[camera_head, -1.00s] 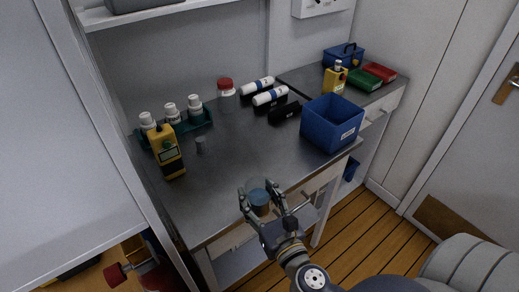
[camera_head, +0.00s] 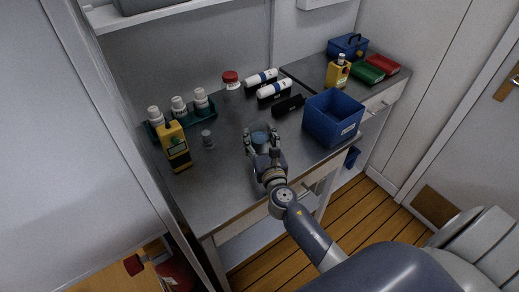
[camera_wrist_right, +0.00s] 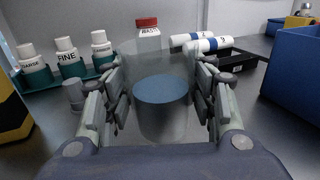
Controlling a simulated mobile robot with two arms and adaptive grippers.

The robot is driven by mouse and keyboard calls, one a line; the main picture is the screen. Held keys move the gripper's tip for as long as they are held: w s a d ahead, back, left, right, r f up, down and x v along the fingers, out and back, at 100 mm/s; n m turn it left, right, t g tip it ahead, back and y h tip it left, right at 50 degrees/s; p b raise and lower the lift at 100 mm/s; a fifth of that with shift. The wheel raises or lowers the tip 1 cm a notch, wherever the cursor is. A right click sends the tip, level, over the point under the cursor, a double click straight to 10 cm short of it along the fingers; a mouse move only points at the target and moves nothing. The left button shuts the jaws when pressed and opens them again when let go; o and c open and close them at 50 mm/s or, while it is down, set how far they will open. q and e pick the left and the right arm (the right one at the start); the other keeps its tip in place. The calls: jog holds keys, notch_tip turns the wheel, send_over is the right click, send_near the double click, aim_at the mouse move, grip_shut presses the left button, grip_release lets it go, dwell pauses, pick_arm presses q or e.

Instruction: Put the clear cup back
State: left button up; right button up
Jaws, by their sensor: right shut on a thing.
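A clear cup (camera_wrist_right: 163,118) with blue content stands upright between the fingers of my right gripper (camera_head: 262,143). The right gripper is shut on the cup, with a finger on each side of it in the right wrist view. In the head view the cup (camera_head: 260,135) is over the grey worktop, left of the blue bin. I cannot tell whether its base touches the worktop. My left gripper is not in view.
A teal rack (camera_head: 190,121) with several white bottles and a yellow device (camera_head: 175,147) stand at left. A small grey cylinder (camera_head: 207,139) stands nearby. A red-capped jar (camera_head: 231,85), white rolls (camera_head: 273,89), a black object (camera_head: 287,107) and a blue bin (camera_head: 333,120) lie beyond and right.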

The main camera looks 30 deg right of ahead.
aim_at(262, 152)
notch_tip(262, 152, down, 3)
jog(key=shift+r+b, duration=0.1)
jog(key=shift+b, duration=0.65)
jog(key=shift+f, duration=0.35)
jog(key=shift+r, duration=0.1)
jog(key=shift+f+b, duration=0.25)
jog(key=shift+b, duration=0.05)
jog(key=o, duration=1.1)
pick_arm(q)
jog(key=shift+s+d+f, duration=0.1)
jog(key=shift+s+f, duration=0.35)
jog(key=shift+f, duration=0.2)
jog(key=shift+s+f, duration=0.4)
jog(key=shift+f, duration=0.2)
pick_arm(e)
jog(key=shift+o, duration=0.2)
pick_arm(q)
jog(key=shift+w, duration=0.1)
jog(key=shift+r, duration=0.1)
pick_arm(e)
jog(key=shift+r, duration=0.15)
